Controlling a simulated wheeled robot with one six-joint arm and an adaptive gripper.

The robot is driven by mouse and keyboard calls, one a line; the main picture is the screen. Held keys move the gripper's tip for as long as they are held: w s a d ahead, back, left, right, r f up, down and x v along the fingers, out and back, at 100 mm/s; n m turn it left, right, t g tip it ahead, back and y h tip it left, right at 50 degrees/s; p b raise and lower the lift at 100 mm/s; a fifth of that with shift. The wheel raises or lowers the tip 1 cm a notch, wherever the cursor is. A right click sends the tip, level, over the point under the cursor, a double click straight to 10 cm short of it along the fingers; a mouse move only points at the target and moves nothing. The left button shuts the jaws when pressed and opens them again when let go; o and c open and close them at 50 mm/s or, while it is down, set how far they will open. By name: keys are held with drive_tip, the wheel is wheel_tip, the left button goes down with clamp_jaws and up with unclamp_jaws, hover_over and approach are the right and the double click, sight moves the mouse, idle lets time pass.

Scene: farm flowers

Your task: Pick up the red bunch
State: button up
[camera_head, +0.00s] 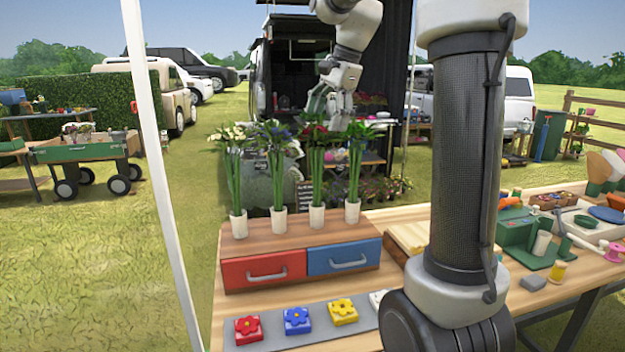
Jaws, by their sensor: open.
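The red bunch (317,165) is third from the left in a row of bunches, with dark red blooms over long green stems. It stands upright in a white pot (316,218) on top of the drawer box. My gripper (335,113) is open and points down, in the picture just above and right of the red blooms, between the third and fourth bunches. Whether it touches the blooms I cannot tell. It and the leaves overlap the fourth bunch's (354,170) top, so that bunch's bloom colour is unclear.
A white bunch (234,180) and a blue-purple bunch (277,175) stand left of the red one. The box has a red drawer (262,271) and a blue drawer (343,257), both shut. Flower tiles lie on a grey strip (318,316) in front. Tools crowd the table's right side.

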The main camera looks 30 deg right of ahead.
sight(318, 139)
drive_tip(key=x, duration=0.7)
drive_tip(key=shift+w, duration=0.25)
drive_tip(key=c, duration=1.5)
